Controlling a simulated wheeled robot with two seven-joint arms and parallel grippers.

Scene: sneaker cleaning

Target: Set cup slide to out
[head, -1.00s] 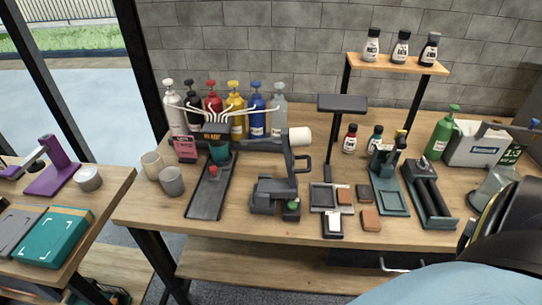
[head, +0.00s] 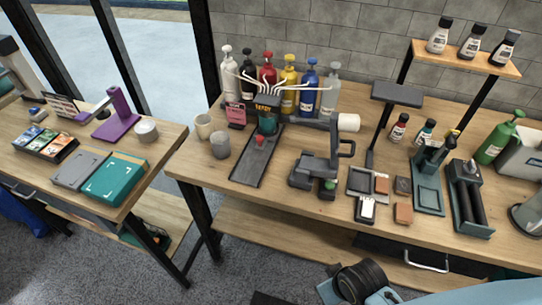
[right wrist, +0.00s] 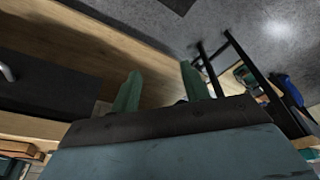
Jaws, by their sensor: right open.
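The cup slide (head: 246,168) is a long dark tray on the workbench in the head view, running from under the dispenser toward the front edge. A red knob (head: 259,140) stands on it. A teal cup (head: 268,123) is at its back end, beneath the dispenser head (head: 267,104), whose display text is too small to read surely. My right gripper (right wrist: 161,88) shows in the right wrist view with two green fingers apart and nothing between them. It points at the floor and shelf area, away from the slide. My left gripper is not in view.
Several coloured bottles (head: 289,82) stand behind the slide. A side table (head: 172,134) stands left across a gap. The bench's front edge is clear before the slide.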

